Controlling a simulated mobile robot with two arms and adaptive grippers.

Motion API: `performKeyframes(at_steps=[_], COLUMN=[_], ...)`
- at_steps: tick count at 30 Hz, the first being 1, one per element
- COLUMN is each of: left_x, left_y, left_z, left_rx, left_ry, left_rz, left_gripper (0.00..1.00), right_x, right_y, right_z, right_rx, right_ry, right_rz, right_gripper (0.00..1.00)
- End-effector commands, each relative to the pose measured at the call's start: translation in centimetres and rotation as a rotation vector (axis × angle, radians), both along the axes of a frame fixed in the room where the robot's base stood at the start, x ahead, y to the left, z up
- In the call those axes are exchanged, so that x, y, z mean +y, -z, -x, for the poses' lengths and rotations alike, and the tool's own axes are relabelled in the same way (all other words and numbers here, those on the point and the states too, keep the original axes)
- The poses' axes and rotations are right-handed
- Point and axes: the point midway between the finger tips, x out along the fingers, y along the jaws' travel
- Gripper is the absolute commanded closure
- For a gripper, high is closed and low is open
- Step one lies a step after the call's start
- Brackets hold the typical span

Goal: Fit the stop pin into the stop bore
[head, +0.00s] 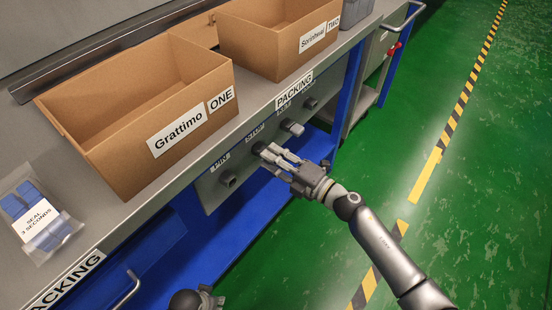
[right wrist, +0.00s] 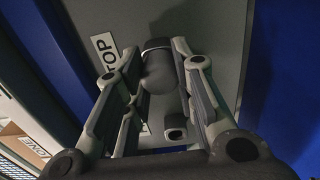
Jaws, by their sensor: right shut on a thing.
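My right gripper (head: 268,158) is at the front panel (head: 211,192) under the bench top, by the STOP label (head: 255,133). In the right wrist view its fingers (right wrist: 155,95) stand on both sides of the stop pin (right wrist: 158,76), a grey rounded cylinder, and are shut on it. The pin's far end is at the collar of the stop bore (right wrist: 155,44), beside the STOP label (right wrist: 103,50). I cannot tell how deep the pin sits. My left gripper (head: 211,299) shows only partly at the bottom edge; its fingers are unclear.
A hollow socket (head: 228,179) sits under the PIN label (head: 221,160); it also shows in the right wrist view (right wrist: 174,127). A light peg (head: 292,128) sticks out farther right. Cardboard boxes ONE (head: 120,157) and TWO (head: 270,62) stand on the bench. Green floor is clear at right.

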Motion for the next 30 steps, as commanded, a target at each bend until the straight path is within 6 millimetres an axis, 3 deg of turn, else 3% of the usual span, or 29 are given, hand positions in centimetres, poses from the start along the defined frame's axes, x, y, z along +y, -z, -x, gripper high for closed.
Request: performKeyframes(at_steps=[1, 2, 7, 20, 30], left_x=[0.0, 0.0, 0.0, -0.2, 0.0], left_y=[0.0, 0.0, -0.1, -0.1, 0.0], left_z=[0.0, 0.0, 0.0, -0.2, 0.0], left_rx=[-0.001, -0.001, -0.001, -0.005, -0.002], left_ry=[0.000, 0.000, 0.000, 0.000, 0.000], left_rz=[0.000, 0.000, 0.000, 0.003, 0.000], left_gripper=[0.60, 0.60, 0.60, 0.60, 0.60], right_x=[0.1, 0.1, 0.1, -0.6, -6.1], right_y=[-0.1, -0.1, -0.1, 0.0, 0.1], right_z=[-0.1, -0.1, -0.1, 0.5, 4.5], right_rx=[-0.002, -0.003, -0.003, 0.000, 0.001], right_ry=[0.001, 0.001, 0.000, 0.001, 0.001], right_rz=[-0.001, -0.002, -0.002, 0.000, 0.000], right_gripper=[1.00, 0.73, 0.51, 0.50, 0.50])
